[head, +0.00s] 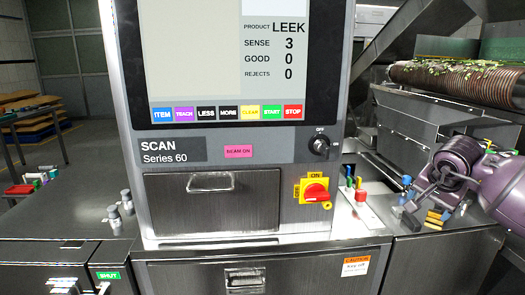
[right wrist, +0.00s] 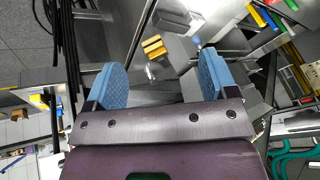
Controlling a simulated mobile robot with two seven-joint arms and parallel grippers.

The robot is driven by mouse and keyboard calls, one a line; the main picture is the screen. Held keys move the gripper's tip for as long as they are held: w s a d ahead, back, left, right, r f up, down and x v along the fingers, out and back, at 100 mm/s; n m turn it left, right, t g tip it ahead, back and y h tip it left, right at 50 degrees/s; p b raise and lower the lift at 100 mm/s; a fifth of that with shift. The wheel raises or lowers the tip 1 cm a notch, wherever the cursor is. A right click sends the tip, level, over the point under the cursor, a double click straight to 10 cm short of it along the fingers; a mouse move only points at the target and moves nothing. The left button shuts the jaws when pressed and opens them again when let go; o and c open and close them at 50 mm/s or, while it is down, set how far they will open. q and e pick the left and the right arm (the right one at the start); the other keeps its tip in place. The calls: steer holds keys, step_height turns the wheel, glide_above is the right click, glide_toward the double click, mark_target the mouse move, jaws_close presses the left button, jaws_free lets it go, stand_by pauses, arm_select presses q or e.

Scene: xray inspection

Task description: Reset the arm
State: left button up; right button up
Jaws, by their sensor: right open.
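My right gripper (head: 420,197) is at the right of the head view, on its purple arm. It hangs over the steel surface right of the inspection machine. In the right wrist view, the gripper (right wrist: 160,80) has its two blue-padded fingers spread wide, with nothing between them. My left gripper does not show in either view. The X-ray machine (head: 160,180) fills the middle of the head view, with a lit screen (head: 200,50) reading LEEK.
A red and yellow rotary switch (head: 315,191) and a black knob (head: 319,145) are on the machine front. Small coloured items (head: 436,218) lie near my right gripper. A conveyor (head: 450,85) with leafy bits is behind. A dark table (head: 60,205) is at left.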

steer(key=s+a+r+m+t+y, duration=0.1)
steer(key=a+r+m+t+y, duration=0.15)
steer(key=a+m+y, duration=0.7)
steer(key=s+a+r+m+t+y, duration=0.1)
steer(key=a+r+m+y, duration=0.3)
steer(key=a+y, duration=0.55)
steer(key=s+d+f+n+t+h, duration=0.1)
steer(key=s+f+n+t+h, duration=0.25)
steer(key=f+n, duration=0.6)
steer(key=s+d+f+n+t+h, duration=0.2)
steer(key=f+n+h, duration=0.35)
steer(key=n, duration=0.75)
steer(key=s+d+f+n+t+h, duration=0.1)
steer(key=s+f+n+t+h, duration=0.25)
steer(key=f+n, duration=0.65)
steer(key=s+d+f+m+g+h, duration=0.1)
steer(key=s+f+m+g+h, duration=0.1)
steer(key=s+f, duration=0.6)
steer(key=s+d+f+m+g+h, duration=0.1)
steer(key=s+f+m+g, duration=0.3)
steer(key=s+f, duration=0.5)
steer(key=s+m+h, duration=0.1)
steer(key=s, duration=0.5)
steer(key=shift+s+g, duration=0.35)
steer(key=shift+s, duration=0.05)
